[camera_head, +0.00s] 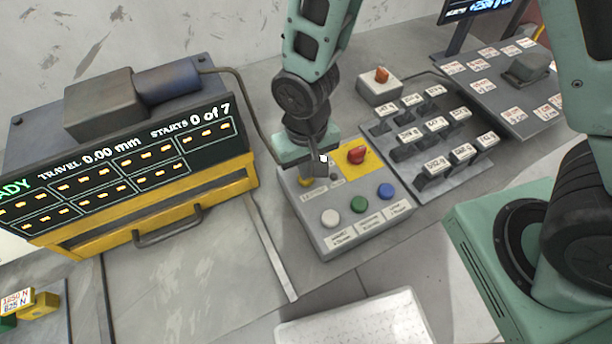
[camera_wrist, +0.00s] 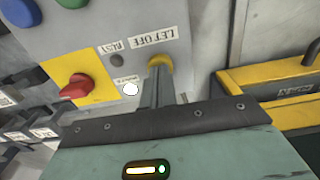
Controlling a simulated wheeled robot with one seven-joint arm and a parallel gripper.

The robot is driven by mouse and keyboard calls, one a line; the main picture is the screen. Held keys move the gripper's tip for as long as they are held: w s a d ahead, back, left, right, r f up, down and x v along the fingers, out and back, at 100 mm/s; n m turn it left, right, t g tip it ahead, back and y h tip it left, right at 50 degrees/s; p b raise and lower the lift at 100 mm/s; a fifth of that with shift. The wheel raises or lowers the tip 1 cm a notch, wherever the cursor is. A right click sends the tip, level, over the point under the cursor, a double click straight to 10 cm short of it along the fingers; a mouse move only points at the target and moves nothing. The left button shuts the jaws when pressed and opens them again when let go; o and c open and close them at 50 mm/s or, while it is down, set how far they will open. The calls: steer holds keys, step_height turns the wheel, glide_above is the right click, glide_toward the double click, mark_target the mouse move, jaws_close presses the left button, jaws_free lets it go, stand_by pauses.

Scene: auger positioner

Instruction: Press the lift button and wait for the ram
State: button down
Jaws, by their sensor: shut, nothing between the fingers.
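A grey control box (camera_head: 325,238) carries white (camera_head: 330,218), green (camera_head: 358,204) and blue (camera_head: 386,190) buttons along its front. Their labels are too small to read, so I cannot tell which is lift. A red knob (camera_head: 357,155) sits on a yellow plate. My gripper (camera_wrist: 158,72) is shut and empty. Its fingertips are at the yellow button (camera_wrist: 160,60) beside the "LET OFF" label; I cannot tell whether they touch it. The lamp (camera_wrist: 114,60) beside "BUSY" looks dark. The display (camera_head: 110,165) reads "TRAVEL 0.00 mm" and "STARTS 0 of 7". I cannot pick out the ram.
A yellow unit with a dark handle (camera_head: 167,228) stands left of the box. A panel of several labelled switches (camera_head: 433,150) lies right of it, with a red-knobbed switch box (camera_head: 380,90) behind. A white perforated tray (camera_head: 355,320) lies in front.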

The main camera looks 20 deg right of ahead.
steer(key=shift+f, duration=0.1)
step_height(320, 180, up, 8)
steer(key=p, duration=0.6)
stand_by(0.5)
stand_by(0.4)
steer(key=s+d+r+n, duration=0.2)
steer(key=s+r, duration=0.4)
steer(key=r, duration=0.2)
steer(key=s+d+r+n, duration=0.2)
steer(key=s+r, duration=0.4)
steer(key=r, duration=0.3)
steer(key=shift+r+n+y, duration=0.2)
steer(key=shift+n+y, duration=0.1)
steer(key=shift+n, duration=0.5)
